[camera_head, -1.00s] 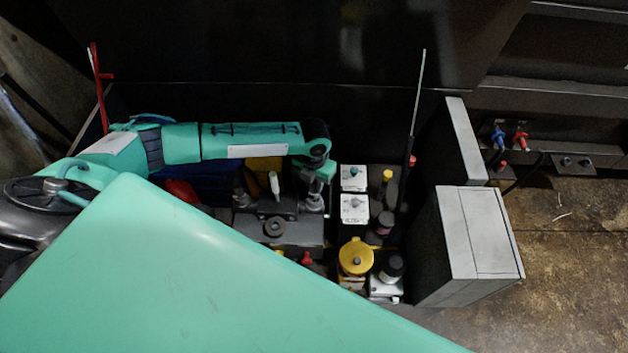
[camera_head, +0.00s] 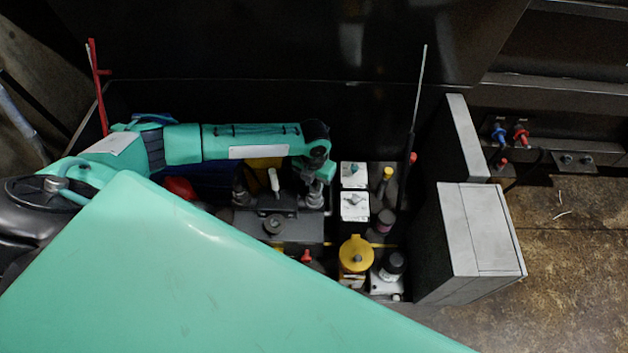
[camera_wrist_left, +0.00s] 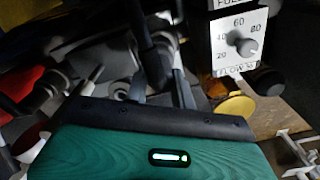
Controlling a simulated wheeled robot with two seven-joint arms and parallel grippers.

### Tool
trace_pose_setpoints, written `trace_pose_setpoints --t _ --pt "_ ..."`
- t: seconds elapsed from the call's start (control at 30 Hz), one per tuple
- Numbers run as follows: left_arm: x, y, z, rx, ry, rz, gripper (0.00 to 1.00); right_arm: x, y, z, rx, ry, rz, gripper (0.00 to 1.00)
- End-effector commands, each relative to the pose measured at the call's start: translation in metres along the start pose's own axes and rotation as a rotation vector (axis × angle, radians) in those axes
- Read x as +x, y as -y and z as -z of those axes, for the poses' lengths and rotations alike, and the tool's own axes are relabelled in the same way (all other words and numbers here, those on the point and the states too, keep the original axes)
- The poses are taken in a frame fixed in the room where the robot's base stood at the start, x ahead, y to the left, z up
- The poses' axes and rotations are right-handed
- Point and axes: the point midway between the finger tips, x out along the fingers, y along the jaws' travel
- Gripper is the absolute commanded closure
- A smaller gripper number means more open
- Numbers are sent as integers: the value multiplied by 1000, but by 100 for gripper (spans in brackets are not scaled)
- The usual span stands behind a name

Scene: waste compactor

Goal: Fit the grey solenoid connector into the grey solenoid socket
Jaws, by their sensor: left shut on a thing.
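My left arm reaches in from the left in the head view, and its gripper (camera_head: 315,190) points down at the right end of the dark valve block (camera_head: 285,228). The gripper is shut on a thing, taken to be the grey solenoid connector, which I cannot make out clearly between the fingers. A grey cylindrical fitting shows just below the fingertips; I cannot tell whether it is the connector or the socket, or whether they touch. In the left wrist view, the teal gripper body (camera_wrist_left: 160,150) fills the bottom, with dark blurred parts above. My right gripper is not in view.
White dial boxes (camera_head: 354,206) stand close to the right of the gripper; one dial (camera_wrist_left: 238,43) shows in the left wrist view. A yellow-capped part (camera_head: 356,255), a thin upright rod (camera_head: 418,95) and a grey cabinet (camera_head: 482,230) stand further right. A lever (camera_head: 274,182) rises left.

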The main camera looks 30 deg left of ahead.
Motion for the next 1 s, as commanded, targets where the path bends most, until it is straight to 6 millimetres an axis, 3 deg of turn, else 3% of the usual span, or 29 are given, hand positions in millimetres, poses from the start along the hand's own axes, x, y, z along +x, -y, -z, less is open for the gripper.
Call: trace_pose_setpoints --t 1.0 --pt "17 0 1 1 -1 0 97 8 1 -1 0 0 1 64"
